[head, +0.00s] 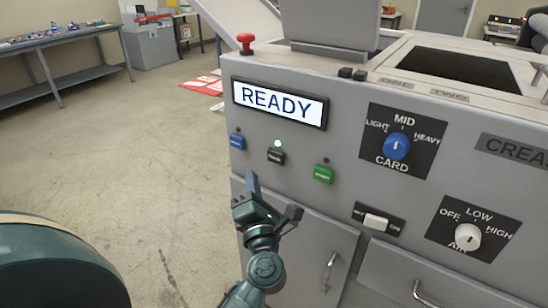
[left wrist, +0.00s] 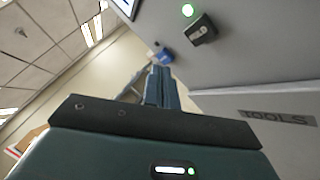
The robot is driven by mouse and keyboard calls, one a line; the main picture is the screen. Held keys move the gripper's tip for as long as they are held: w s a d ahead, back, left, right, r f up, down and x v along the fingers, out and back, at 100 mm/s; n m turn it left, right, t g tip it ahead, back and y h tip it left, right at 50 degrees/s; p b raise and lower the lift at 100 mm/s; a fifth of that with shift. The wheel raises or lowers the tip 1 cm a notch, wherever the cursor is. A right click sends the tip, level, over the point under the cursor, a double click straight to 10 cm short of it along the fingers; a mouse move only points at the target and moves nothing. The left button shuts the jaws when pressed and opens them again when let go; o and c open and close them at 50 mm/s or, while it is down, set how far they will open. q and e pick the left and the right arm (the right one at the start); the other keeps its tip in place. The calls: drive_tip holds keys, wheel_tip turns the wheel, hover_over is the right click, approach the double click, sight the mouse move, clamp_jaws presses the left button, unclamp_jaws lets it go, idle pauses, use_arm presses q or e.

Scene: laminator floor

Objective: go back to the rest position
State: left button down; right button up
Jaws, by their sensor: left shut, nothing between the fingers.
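My left gripper (head: 252,184) is in front of the grey laminator's front panel (head: 290,98), just below the row of push buttons. Its fingers are shut with nothing between them. They also show closed together in the left wrist view (left wrist: 160,86), and I see no contact with the machine. The black button (head: 276,156) is above and right of the fingertips, with a lit green lamp (head: 277,143) over it. The blue button (head: 237,141) is above and left, and the green button (head: 323,174) is to the right. My right gripper is not in view.
The display (head: 280,103) reads READY. A red mushroom button (head: 246,40) stands on the top edge. A blue CARD knob (head: 397,146), white AIR knob (head: 467,236) and white rocker switch (head: 377,220) are to the right. Open floor (head: 130,150) lies left, before a workbench (head: 70,42).

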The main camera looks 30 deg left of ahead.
use_arm(q)
drive_tip(key=s+d+f+m+t+h+p, duration=0.1)
drive_tip(key=s+d+m+t+h+p, duration=0.15)
drive_tip(key=d+m+h, duration=0.65)
drive_tip(key=s+d+f+m+t+h+p, duration=0.1)
drive_tip(key=d+m+t+h+p, duration=0.3)
drive_tip(key=m, duration=0.9)
drive_tip(key=s+d+f+m+g+h+p, duration=0.2)
drive_tip(key=s+f+m+g+h, duration=0.1)
drive_tip(key=s+f+m+g, duration=0.9)
drive_tip(key=shift+s+f+m+h, duration=0.3)
drive_tip(key=shift+s+f+m, duration=0.1)
drive_tip(key=shift+f+m, duration=0.25)
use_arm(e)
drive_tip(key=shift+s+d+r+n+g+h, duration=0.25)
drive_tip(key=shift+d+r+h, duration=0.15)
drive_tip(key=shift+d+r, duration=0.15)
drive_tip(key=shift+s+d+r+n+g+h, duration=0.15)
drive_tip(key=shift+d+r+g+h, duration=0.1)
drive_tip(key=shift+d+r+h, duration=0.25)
use_arm(q)
drive_tip(key=shift+s+d+r, duration=0.1)
drive_tip(key=shift+d, duration=0.05)
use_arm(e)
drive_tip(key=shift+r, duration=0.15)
